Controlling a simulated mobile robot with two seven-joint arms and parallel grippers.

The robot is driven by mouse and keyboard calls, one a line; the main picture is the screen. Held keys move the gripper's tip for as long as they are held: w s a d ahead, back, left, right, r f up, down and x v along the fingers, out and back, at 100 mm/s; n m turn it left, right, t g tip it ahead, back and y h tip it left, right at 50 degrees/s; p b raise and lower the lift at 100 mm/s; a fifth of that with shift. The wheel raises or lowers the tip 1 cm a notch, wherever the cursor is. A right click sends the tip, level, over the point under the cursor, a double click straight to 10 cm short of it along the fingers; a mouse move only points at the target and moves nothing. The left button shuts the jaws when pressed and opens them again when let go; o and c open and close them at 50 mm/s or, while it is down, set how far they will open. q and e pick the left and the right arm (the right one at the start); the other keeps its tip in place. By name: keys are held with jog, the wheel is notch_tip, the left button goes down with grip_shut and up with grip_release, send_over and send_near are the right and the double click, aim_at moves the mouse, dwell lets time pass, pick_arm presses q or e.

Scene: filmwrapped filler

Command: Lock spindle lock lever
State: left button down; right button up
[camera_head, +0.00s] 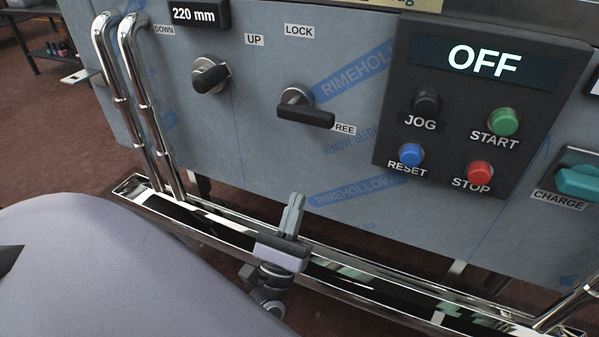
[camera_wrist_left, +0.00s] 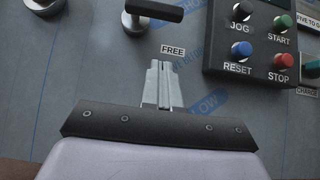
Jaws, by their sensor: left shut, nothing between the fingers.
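The spindle lock lever (camera_head: 306,112) is a black handle on a round metal hub, between the LOCK label (camera_head: 299,30) above and the FREE label (camera_head: 344,129) at lower right. Its handle points right and slightly down, close to FREE. In the left wrist view the lever (camera_wrist_left: 155,10) is at the top edge, above the fingers. My left gripper (camera_head: 295,203) is shut and empty, below the lever and apart from it. Its closed fingertips (camera_wrist_left: 161,66) show just under the FREE label. My right gripper is in neither view.
Left of the lever is a second black knob (camera_head: 210,77) marked DOWN and UP. Right is a control box (camera_head: 465,125) reading OFF, with several buttons. Chrome rails (camera_head: 135,95) stand at left, and a chrome-edged trough (camera_head: 350,275) runs below the panel. The panel below the lever is clear.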

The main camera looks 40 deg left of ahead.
aim_at(305, 116)
pick_arm(q)
jog(key=s+r+p+x, duration=0.1)
jog(key=s+r+x, duration=0.1)
jog(key=x, duration=0.9)
jog(key=shift+w+r, duration=0.2)
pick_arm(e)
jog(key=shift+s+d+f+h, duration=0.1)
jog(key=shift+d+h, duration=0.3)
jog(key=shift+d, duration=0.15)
pick_arm(q)
jog(key=shift+d+n+y, duration=0.25)
jog(key=shift+n+y, duration=0.35)
